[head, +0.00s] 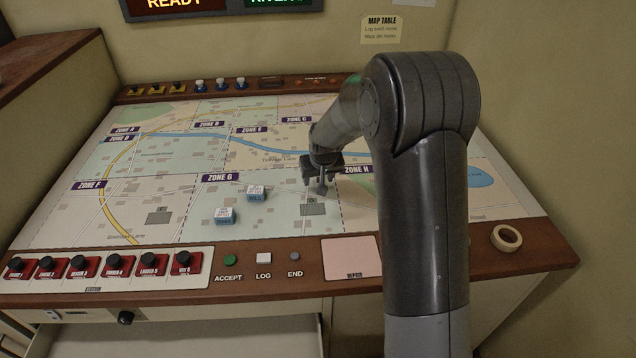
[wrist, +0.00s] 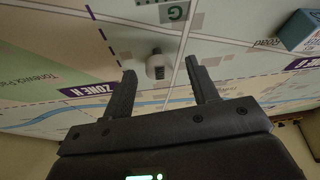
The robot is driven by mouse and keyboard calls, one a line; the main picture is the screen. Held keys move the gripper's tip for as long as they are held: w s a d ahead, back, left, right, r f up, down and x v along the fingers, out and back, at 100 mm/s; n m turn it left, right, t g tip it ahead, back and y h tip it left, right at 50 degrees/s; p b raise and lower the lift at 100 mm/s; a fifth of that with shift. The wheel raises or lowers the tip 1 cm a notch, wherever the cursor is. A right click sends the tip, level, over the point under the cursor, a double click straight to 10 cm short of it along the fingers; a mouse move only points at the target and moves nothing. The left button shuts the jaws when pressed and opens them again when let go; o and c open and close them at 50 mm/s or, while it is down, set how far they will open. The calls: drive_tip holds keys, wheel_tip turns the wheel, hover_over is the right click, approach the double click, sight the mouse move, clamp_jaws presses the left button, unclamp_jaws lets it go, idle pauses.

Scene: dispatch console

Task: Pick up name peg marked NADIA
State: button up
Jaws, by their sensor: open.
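A small pale grey peg (wrist: 155,65) with a rounded knob stands on the map in the wrist view. Dark marks show on its white face, too small to read as a name. My gripper (wrist: 161,70) is open, with the peg showing between its two fingertips and not gripped. In the head view my gripper (head: 322,178) hangs low over the map between the ZONE G and ZONE H labels. I cannot clearly make out the peg there beside the dark fingers.
Two blue-and-white blocks, one nearer (head: 225,217) and one farther (head: 255,193), stand left of my gripper on the map table (head: 290,215). Red switches with black knobs (head: 80,266) line the front left edge. A tape roll (head: 507,238) lies at the right.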

drive_tip(key=shift+x, duration=1.2)
drive_tip(key=shift+c, duration=0.4)
drive_tip(key=c, duration=1)
drive_tip(key=shift+o, duration=0.2)
drive_tip(key=shift+r, duration=0.2)
